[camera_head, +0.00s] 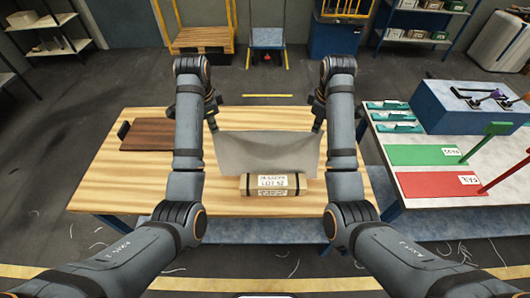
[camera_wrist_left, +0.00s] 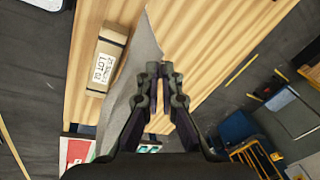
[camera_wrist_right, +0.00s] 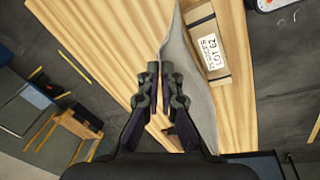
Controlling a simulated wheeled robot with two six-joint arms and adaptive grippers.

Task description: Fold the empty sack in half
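The grey empty sack (camera_head: 268,152) hangs between my two grippers in the head view, its far edge raised and its near part down by the labelled bundle. My left gripper (camera_head: 214,124) is at the sack's far left corner. In the left wrist view its fingertips (camera_wrist_left: 160,70) are nearly together, pinching the edge of the sack (camera_wrist_left: 140,62). My right gripper (camera_head: 318,124) is at the far right corner. In the right wrist view its fingertips (camera_wrist_right: 160,70) also close on the sack's edge (camera_wrist_right: 184,66). The sack's underside is hidden.
A brown bundle (camera_head: 276,192) with dark straps and a "LOT 62" label lies on the wooden table (camera_head: 110,185) in front of the sack. A dark brown board (camera_head: 147,136) lies at left. A side table with green (camera_head: 425,155) and red panels stands at right.

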